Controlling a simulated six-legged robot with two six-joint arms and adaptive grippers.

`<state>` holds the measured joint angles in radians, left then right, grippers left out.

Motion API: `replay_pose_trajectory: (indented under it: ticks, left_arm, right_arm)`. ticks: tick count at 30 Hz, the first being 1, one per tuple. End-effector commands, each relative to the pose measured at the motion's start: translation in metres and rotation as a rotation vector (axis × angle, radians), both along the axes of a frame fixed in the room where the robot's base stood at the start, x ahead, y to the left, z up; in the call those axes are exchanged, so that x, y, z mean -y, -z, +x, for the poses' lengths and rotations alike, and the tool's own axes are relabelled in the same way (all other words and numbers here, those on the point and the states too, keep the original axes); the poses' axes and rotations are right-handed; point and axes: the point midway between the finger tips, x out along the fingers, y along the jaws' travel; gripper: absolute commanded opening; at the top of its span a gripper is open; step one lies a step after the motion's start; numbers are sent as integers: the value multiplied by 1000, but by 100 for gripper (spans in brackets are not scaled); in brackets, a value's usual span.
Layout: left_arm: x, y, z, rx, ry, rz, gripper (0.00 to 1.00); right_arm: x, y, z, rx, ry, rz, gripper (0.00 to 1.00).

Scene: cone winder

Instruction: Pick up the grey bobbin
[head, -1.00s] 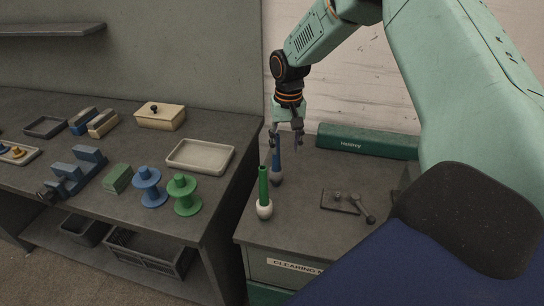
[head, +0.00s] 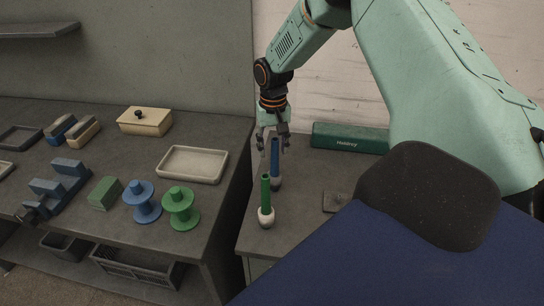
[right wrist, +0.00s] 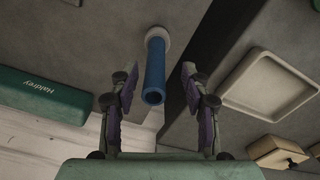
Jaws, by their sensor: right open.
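I see no bobbin that is clearly grey. A blue tube (head: 275,158) stands upright on a pale rounded base on the right-hand cabinet, and a green tube (head: 265,190) on a similar base stands in front of it. My right gripper (head: 272,138) is open at the top of the blue tube. In the right wrist view, the blue tube (right wrist: 155,70) lies between the two spread fingers of the right gripper (right wrist: 159,72), with a gap on each side. My left gripper is not in view.
A blue spool (head: 142,203) and a green spool (head: 180,208) stand on the left bench near an empty pale tray (head: 192,164). A lidded box (head: 145,121) is behind. A long green case (head: 350,138) lies at the cabinet's back. My own body hides the cabinet's front right.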

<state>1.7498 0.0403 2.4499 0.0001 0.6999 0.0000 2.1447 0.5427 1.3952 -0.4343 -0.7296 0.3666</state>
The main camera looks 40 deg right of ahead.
Motion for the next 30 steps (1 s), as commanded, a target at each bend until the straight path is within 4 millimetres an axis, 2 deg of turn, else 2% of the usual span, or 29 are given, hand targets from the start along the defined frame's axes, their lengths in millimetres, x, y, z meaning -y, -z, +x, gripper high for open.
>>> replay_pose_trajectory:
  ticks: [3, 6, 14, 30]
  left_arm:
    - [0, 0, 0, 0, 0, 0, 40]
    - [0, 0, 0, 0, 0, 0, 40]
    - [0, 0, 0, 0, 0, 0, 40]
    - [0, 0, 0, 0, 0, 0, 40]
  right_arm:
    - [2, 18, -1, -1, 2, 0, 47]
    - [2, 26, 0, -1, 2, 0, 47]
    - [1, 29, 3, 0, 1, 0, 47]
    - [1, 28, 4, 0, 1, 0, 3]
